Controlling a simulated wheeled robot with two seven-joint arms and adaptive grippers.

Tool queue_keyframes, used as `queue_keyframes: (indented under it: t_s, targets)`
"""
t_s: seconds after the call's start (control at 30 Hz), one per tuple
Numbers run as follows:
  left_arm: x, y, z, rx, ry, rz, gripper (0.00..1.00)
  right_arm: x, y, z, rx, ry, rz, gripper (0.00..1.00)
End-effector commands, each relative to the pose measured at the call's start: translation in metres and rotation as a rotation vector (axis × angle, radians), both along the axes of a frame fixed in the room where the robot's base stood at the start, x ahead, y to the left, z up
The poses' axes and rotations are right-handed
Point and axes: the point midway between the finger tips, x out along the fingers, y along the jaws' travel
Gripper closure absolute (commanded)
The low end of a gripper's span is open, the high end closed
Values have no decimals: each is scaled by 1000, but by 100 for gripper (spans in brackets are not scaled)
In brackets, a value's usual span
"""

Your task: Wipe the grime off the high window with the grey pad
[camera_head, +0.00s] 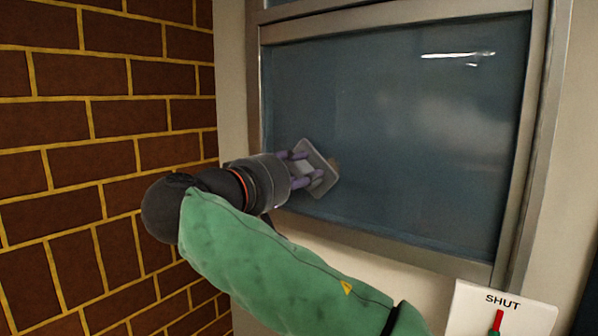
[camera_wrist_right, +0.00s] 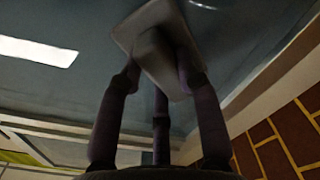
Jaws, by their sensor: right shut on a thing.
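The high window (camera_head: 400,120) fills the middle of the head view, with a grey metal frame. The grey pad (camera_head: 322,182) is against or very near the lower left part of the glass. My right gripper (camera_head: 303,170) is shut on the pad's raised back. In the right wrist view the fingers clasp the pad (camera_wrist_right: 140,28) with the glass behind it. A small brownish patch of grime (camera_head: 334,161) shows at the pad's right edge; the pad may hide more. A white streak (camera_head: 458,57) at the upper right of the glass looks like a reflection. My left gripper is not in view.
A brick wall (camera_head: 90,130) stands to the left of the window. The window frame's bottom rail (camera_head: 400,254) runs just below the pad. A white sign reading SHUT (camera_head: 480,313), with a red and green piece, is at the lower right.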

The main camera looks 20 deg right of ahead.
Motion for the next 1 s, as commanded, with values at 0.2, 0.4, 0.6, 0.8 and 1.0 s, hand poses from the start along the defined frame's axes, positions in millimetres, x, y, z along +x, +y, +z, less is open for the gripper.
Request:
queue_keyframes:
  t_s: [0.2,0.4,0.6,0.8,1.0]
  targets:
    - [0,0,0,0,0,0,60,2,-3,0,0,0,0,92]
    - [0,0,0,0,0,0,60,4,-6,0,-1,0,1,92]
    - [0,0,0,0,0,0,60,6,-9,0,1,-1,0,92]
    - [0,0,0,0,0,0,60,8,-11,0,1,-1,0,92]
    - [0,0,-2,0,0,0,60,7,-13,0,1,-2,0,92]
